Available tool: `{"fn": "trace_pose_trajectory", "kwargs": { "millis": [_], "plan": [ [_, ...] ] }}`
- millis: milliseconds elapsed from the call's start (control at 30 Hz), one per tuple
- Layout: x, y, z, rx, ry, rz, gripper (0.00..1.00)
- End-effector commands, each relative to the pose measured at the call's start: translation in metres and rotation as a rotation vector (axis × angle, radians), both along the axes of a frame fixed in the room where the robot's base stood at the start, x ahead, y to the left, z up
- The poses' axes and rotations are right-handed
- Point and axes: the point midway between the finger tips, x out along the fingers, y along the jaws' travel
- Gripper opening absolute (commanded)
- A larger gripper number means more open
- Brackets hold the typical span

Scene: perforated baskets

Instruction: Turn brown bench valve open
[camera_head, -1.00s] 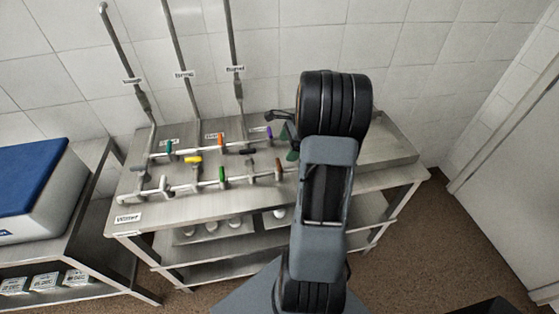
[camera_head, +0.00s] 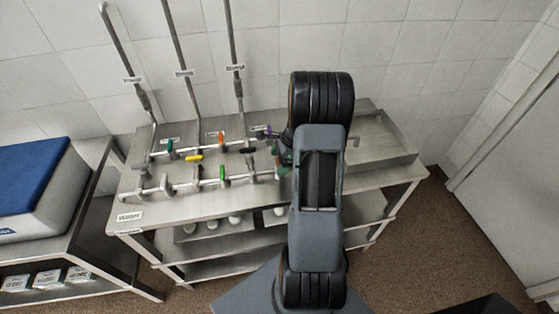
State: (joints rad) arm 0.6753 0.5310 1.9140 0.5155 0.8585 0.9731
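The bench (camera_head: 385,145) is a steel table with two rows of pipes and several coloured valve handles. In the earlier frame the brown handle sits at the right end of the front pipe row. Now my gripper (camera_head: 279,152) and arm cover that spot, and I cannot make out the brown handle. My gripper is at the right end of the pipes, to the left of my arm's black wrist joint. Its dark and green parts show only partly. I cannot tell whether it is open or shut, or whether it touches the handle.
Neighbouring handles are green (camera_head: 223,174), orange (camera_head: 222,139), black (camera_head: 248,151), yellow (camera_head: 194,158) and teal (camera_head: 170,147). Tall pipes (camera_head: 235,68) rise along the tiled wall. A blue-topped box (camera_head: 30,180) stands at left.

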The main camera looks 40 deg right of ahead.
Motion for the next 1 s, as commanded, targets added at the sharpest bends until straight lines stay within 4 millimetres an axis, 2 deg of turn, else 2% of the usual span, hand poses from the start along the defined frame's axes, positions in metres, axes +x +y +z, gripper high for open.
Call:
{"fn": "trace_pose_trajectory", "kwargs": {
  "millis": [67,467,767,1000],
  "plan": [
    [0.0,-0.0001,0.0002,0.0,0.0,0.0,0.83],
    [-0.0001,-0.0001,0.0004,0.0,0.0,0.0,0.45],
    [0.0001,-0.0004,-0.0001,-0.001,0.001,0.047,0.44],
    [0.0012,-0.0008,-0.0003,-0.001,0.0,0.21,0.44]
  ]
}}
